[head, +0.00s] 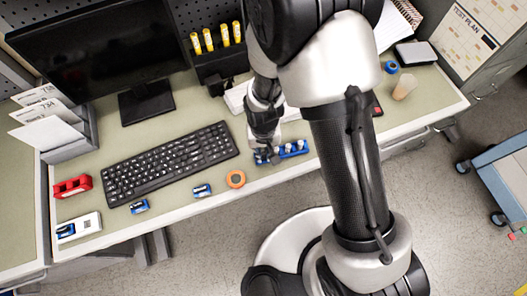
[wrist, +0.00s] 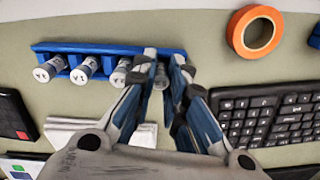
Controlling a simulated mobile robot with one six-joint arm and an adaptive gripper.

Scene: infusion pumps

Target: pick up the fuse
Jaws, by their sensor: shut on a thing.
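The fuses look like small white cylinders with dark lettering. They sit in a row in a blue rack (head: 293,149) near the desk's front edge. In the wrist view the rack (wrist: 60,47) runs along the top left. Three fuses stand clear to the left of my gripper, one of them a labelled fuse (wrist: 85,69). My gripper (wrist: 165,62) is over the rack's right end, its fingers shut on another fuse (wrist: 160,78), partly hidden between them. In the head view my gripper (head: 264,156) is at the rack's left end, and the held fuse is hidden.
A black keyboard (head: 170,163) lies left of the rack. An orange tape roll (head: 236,179) lies near the front edge, with small blue items (head: 202,190) beyond it. A monitor (head: 95,45) stands behind. White papers (wrist: 90,130) lie beside the rack.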

